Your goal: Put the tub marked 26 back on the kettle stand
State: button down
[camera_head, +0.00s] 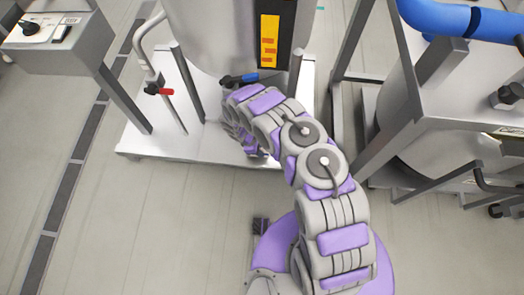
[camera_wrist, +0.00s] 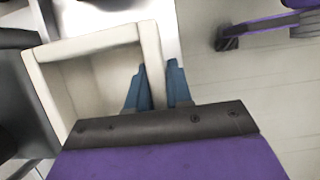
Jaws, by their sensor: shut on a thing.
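A square beige open tub (camera_wrist: 88,45) fills the left of the wrist view and looks empty. No number shows on the part I see. My gripper (camera_wrist: 159,66) has its blue fingers on either side of the tub's right wall and is shut on it. The kettle stand (camera_head: 165,140) is a pale low base under a large steel kettle (camera_head: 213,45). My arm reaches to the stand's front. I cannot tell whether the tub rests on anything.
A red-handled valve (camera_head: 158,90) and a blue-handled valve (camera_head: 238,79) are by the kettle. A steel frame with a second vessel (camera_head: 435,150) stands right. A control box (camera_head: 50,40) on a post is at left. The tiled floor (camera_head: 130,220) in front is clear.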

jog(key=shift+w+d, duration=0.5)
jog(key=shift+w, duration=0.4)
notch_tip(320, 180, down, 4)
jog(key=shift+d+r+b, duration=0.1)
jog(key=shift+d+b, duration=0.05)
jog(key=shift+b, duration=0.8)
jog(key=shift+r, duration=0.1)
jog(key=c, duration=1)
grip_release()
jog(key=shift+c, duration=0.2)
jog(key=p+v, duration=0.3)
jog(key=v, duration=0.9)
jog(key=shift+w+r, duration=0.1)
